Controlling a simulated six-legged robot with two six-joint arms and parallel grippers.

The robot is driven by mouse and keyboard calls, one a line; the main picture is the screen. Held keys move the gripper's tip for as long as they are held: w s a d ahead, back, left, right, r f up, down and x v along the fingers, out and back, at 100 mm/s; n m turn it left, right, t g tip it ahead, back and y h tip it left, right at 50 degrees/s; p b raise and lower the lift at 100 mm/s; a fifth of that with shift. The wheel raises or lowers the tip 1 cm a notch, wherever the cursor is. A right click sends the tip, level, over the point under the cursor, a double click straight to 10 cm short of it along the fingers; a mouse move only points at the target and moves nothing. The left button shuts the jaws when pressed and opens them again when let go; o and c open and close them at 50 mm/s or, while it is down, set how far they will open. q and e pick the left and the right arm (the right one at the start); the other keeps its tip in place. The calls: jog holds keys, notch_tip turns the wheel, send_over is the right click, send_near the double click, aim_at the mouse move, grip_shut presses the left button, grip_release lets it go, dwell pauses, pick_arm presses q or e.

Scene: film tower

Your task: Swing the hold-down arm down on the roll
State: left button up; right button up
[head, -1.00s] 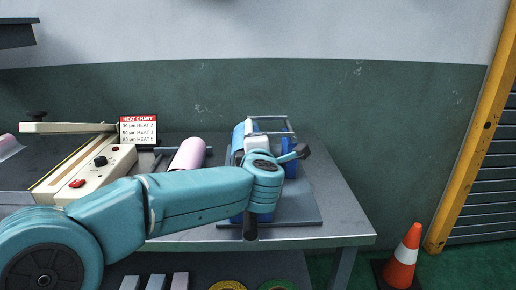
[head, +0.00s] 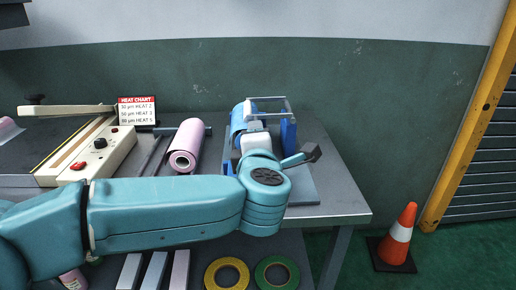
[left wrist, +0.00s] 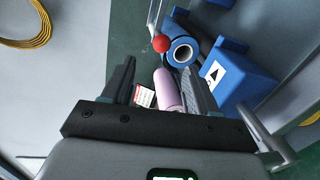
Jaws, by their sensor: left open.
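The hold-down arm appears as a thin metal rod with a red ball knob (left wrist: 161,43) beside the roll's end. Its contact with the roll cannot be told. My left gripper (left wrist: 158,72) is open and empty, its dark fingers short of the knob. In the head view, my left wrist covers the holder's front and hides the fingertips. My right gripper is out of view.
A metal frame (head: 268,99) stands over the blue holder. A pink roll (head: 186,146) lies to its left, beside a cream sealer (head: 96,150) and a heat chart (head: 137,110). Tape rings (head: 227,261) sit below the bench. An orange cone (head: 399,241) stands on the floor at right.

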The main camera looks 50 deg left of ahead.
pick_arm(q)
jog(key=v, duration=0.6)
jog(key=shift+s+d+p, duration=0.2)
jog(key=shift+d+p, duration=0.05)
jog(key=shift+p, duration=0.15)
